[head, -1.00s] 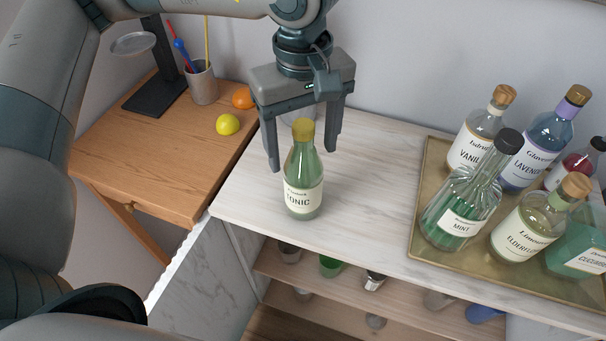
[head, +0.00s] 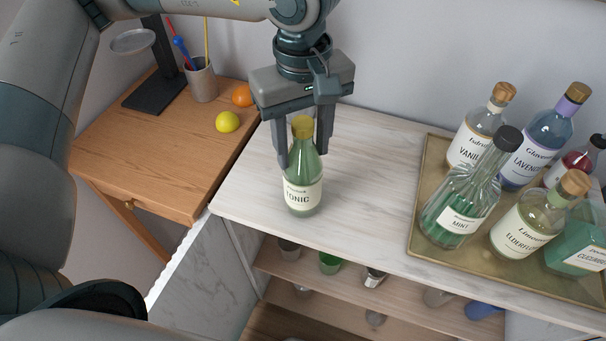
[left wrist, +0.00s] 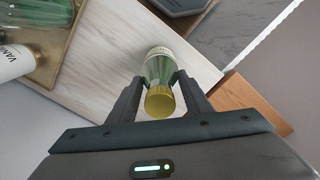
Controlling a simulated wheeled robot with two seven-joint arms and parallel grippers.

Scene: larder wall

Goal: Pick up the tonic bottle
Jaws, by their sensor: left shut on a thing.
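The tonic bottle (head: 303,178) is green glass with a gold cap and a cream label. It stands upright on the pale marble-look counter (head: 365,190), left of the brass tray. My left gripper (head: 304,148) comes down from above and is shut on the bottle, one finger on each side below the cap. In the left wrist view the bottle (left wrist: 160,70) sits between the two fingers, its gold cap towards the camera. The bottle's base appears to rest on the counter. My right gripper is not in view.
A brass tray (head: 424,190) on the right holds several bottles, including mint (head: 455,212) and vanilla (head: 475,135). A wooden desk (head: 150,150) on the left carries a lemon (head: 227,122), an orange (head: 243,96) and a pencil cup (head: 201,82). The counter between bottle and tray is clear.

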